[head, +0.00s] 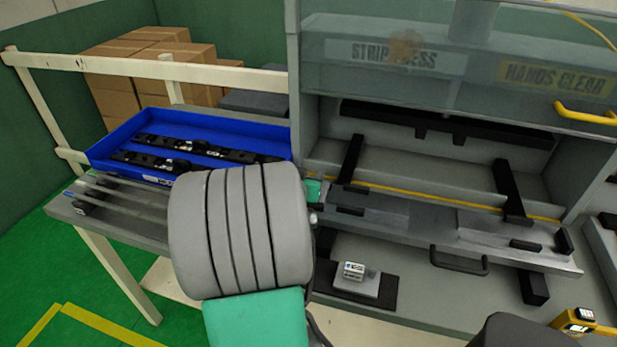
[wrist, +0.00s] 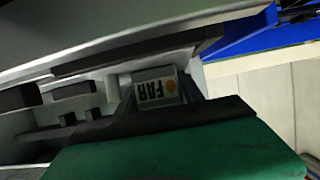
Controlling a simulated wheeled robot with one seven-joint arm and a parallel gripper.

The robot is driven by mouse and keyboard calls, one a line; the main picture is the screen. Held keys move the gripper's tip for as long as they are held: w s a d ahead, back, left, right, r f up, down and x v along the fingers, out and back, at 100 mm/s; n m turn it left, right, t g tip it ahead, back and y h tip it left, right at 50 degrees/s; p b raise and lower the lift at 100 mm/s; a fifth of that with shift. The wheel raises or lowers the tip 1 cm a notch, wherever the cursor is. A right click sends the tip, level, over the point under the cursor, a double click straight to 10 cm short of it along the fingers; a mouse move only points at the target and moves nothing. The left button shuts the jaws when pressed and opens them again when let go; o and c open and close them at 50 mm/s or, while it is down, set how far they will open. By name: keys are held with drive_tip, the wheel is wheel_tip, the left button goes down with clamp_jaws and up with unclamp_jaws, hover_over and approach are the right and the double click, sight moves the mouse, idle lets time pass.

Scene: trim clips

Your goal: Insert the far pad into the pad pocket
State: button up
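A small pale block with a "FAR" label and an orange dot (wrist: 155,88) shows in the wrist view, just beyond the dark edge of my green gripper body. My gripper (wrist: 157,106) is close to this block, but its fingertips do not show clearly, and I cannot tell whether it grips the block. In the head view my thick grey arm hides most of the gripper. Another small block with a white label (head: 354,269) sits on a grey plate on a black mat (head: 380,296); its label is too small to read. I cannot make out the pad pocket.
A blue tray (head: 105,147) with several black strips stands at the back left. The grey press (head: 430,148) fills the right, with a long metal fixture (head: 400,222), black brackets and a yellow handle (head: 585,114). A yellow device (head: 578,320) lies at the lower right.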

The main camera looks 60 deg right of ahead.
drive_tip(key=shift+o, duration=0.9)
drive_tip(key=shift+s+a+f, duration=0.15)
drive_tip(key=shift+a+f, duration=0.05)
drive_tip(key=shift+f, duration=0.4)
drive_tip(key=shift+d, duration=0.1)
drive_tip(key=shift+r, duration=0.2)
drive_tip(key=v, duration=1.2)
drive_tip(key=shift+d+r+b, duration=0.15)
drive_tip(key=shift+r+b, duration=0.05)
drive_tip(key=shift+b, duration=0.2)
drive_tip(key=w+a+f+n+t+y, duration=0.25)
drive_tip(key=w+a+n+y, duration=0.35)
drive_tip(key=a, duration=0.5)
drive_tip(key=w+a+f+n+t+y, duration=0.1)
drive_tip(key=w+a+f+n+y, duration=0.2)
drive_tip(key=w+a, duration=0.75)
drive_tip(key=s+a+n+g+y, duration=0.1)
drive_tip(key=s+a+n+y, duration=0.1)
drive_tip(key=a, duration=0.6)
drive_tip(key=s+a+n+g+y, duration=0.1)
drive_tip(key=s+a+n+y, duration=0.1)
drive_tip(key=a+n, duration=0.3)
drive_tip(key=a+r, duration=0.1)
drive_tip(key=a, duration=0.2)
drive_tip(key=shift+s+a, duration=0.35)
drive_tip(key=shift+a, duration=0.05)
drive_tip(key=shift+f+g, duration=0.1)
drive_tip(key=shift+g, duration=0.15)
